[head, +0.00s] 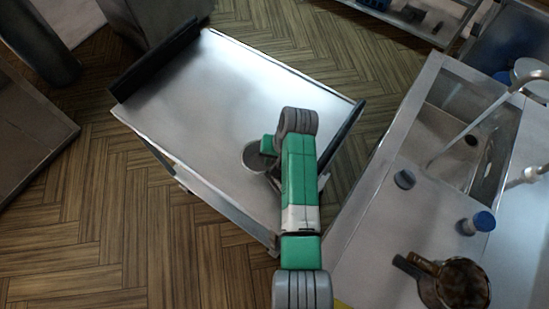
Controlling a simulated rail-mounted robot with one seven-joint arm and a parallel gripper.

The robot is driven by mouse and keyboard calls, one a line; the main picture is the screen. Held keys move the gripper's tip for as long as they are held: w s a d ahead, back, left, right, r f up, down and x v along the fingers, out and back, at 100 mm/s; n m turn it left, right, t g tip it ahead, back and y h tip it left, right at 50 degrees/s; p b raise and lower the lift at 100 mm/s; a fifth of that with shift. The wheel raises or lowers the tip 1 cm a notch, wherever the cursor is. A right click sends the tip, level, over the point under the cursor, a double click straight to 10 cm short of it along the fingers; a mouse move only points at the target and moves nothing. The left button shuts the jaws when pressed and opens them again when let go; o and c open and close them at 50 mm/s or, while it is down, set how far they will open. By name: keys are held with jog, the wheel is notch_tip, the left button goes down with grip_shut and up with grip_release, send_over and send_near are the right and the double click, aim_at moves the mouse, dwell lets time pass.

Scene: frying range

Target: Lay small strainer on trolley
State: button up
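The trolley (190,95) is a flat silver metal top with dark upright handles at its left and right ends. A small round grey thing with a pale rim, which looks like the small strainer (253,158), shows over the right part of the trolley top. Its right side is hidden behind my green and grey arm. My gripper (272,174) is mostly hidden under the arm, right beside the strainer. I cannot tell whether its fingers hold the strainer, or whether the strainer touches the trolley.
A steel sink counter (375,215) stands at the right, with a basin and taps (465,130). The left and middle of the trolley top are bare.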

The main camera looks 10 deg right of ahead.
jog(key=v, duration=1.2)
jog(key=shift+r+p, duration=0.2)
jog(key=shift+p, duration=0.2)
